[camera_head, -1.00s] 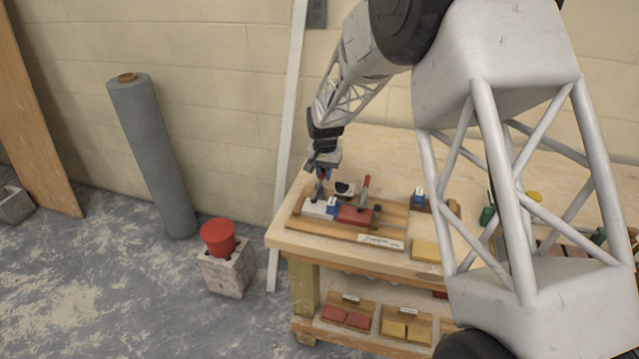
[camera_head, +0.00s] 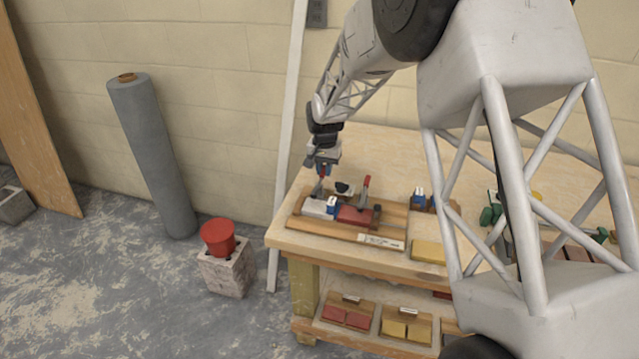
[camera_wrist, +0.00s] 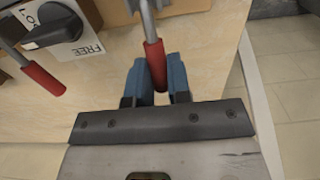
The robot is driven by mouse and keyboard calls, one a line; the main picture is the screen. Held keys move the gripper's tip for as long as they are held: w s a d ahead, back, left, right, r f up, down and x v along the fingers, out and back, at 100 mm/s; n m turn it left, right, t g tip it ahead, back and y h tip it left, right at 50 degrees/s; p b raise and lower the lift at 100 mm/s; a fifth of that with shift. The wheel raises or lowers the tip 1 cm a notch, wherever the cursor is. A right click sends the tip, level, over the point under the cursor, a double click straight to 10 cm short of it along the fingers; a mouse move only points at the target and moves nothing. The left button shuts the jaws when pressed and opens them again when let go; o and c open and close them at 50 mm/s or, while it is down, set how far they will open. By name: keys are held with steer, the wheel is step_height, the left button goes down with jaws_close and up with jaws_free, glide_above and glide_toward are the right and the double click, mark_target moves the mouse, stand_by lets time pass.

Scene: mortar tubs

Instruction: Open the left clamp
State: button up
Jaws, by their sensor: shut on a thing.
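The left clamp is on the wooden fixture at the bench's left end, and its red handle (camera_wrist: 154,66) stands up between the blue fingertips of my gripper (camera_wrist: 157,78). My gripper is shut on this handle. In the head view my gripper (camera_head: 323,172) is over the fixture's left end, where the handle is small and partly covered. The right clamp's red handle (camera_head: 366,184) stands upright to the right, apart from my gripper. It also shows at the left of the wrist view (camera_wrist: 42,78). The left clamp's lower parts are mostly cut off in the wrist view.
A black knob (camera_wrist: 58,24) with a label reading FREE sits close to both handles. The fixture (camera_head: 380,238) holds a grey block (camera_head: 314,208) and a red block (camera_head: 354,216). A yellow block (camera_head: 428,252) lies to its right. The bench's left edge is near my gripper.

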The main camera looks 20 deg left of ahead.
mark_target(323, 173)
steer(key=shift+r, duration=0.35)
stand_by(0.3)
steer(key=shift+s+r, duration=0.15)
steer(key=shift+r, duration=0.2)
steer(key=shift+s+r, duration=0.1)
steer(key=shift+r, duration=0.1)
steer(key=shift+s+r, duration=0.15)
steer(key=shift+r, duration=0.2)
steer(key=shift+s+r, duration=0.15)
steer(key=shift+r, duration=0.05)
stand_by(0.7)
steer(key=shift+s+r, duration=0.15)
steer(key=shift+r, duration=0.05)
steer(key=shift+s+r, duration=0.1)
stand_by(0.4)
steer(key=shift+s+r, duration=0.2)
steer(key=shift+r, duration=0.1)
